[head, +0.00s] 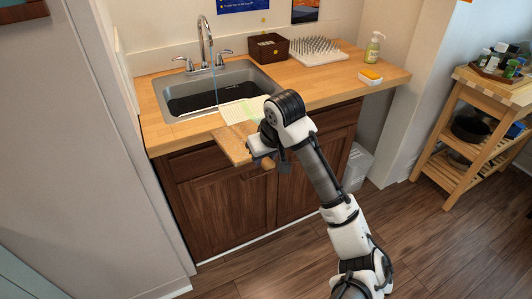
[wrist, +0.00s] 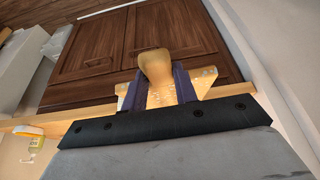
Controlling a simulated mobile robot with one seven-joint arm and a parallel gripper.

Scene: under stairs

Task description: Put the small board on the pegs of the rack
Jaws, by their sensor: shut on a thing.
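The small board (head: 230,147) is light wood and hangs out in front of the counter's front edge, near the sink. My gripper (head: 264,153) is shut on it. In the wrist view my gripper's two dark fingers (wrist: 158,88) stand either side of the board's narrow, rounded handle (wrist: 155,64). The wider part of the board (wrist: 206,80) shows behind the fingers. My arm hides part of the board in the head view. The rack (head: 318,51) is a white base with many upright pegs, at the back of the counter. Its pegs look bare.
A sink (head: 180,105) with a tap (head: 206,40) is at left. A pale cloth (head: 238,112) lies at its front right. A dark brown basket (head: 268,48) stands left of the rack. The middle counter is clear.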

